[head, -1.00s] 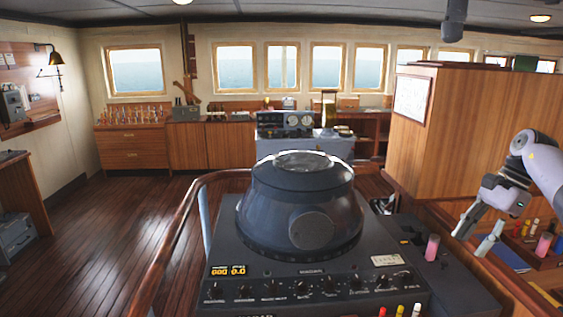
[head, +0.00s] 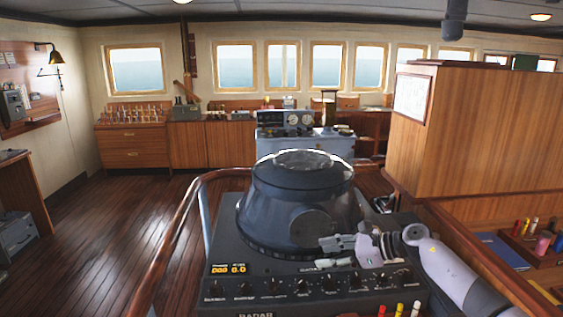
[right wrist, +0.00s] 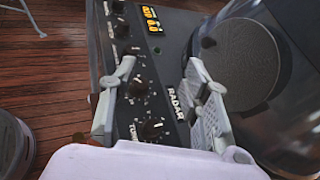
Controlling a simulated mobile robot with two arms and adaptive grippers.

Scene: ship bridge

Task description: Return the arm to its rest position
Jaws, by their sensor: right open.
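My right arm (head: 455,275) comes in from the lower right and reaches left across the radar console (head: 225,290). My right gripper (head: 335,243) is over the console's control panel, in front of the dark radar hood (head: 300,200). In the right wrist view, the two fingers of the right gripper (right wrist: 163,85) stand apart with nothing held between them. Console knobs (right wrist: 137,88) and the RADAR lettering show between and beyond them. My left gripper is not in view.
A curved wooden rail (head: 170,240) runs along the console's left side. At right, a wooden shelf (head: 535,257) holds several coloured cylinders, beside a tall wooden cabinet (head: 490,130). Coloured sticks (head: 399,310) stand at the console's front. The floor at left is clear.

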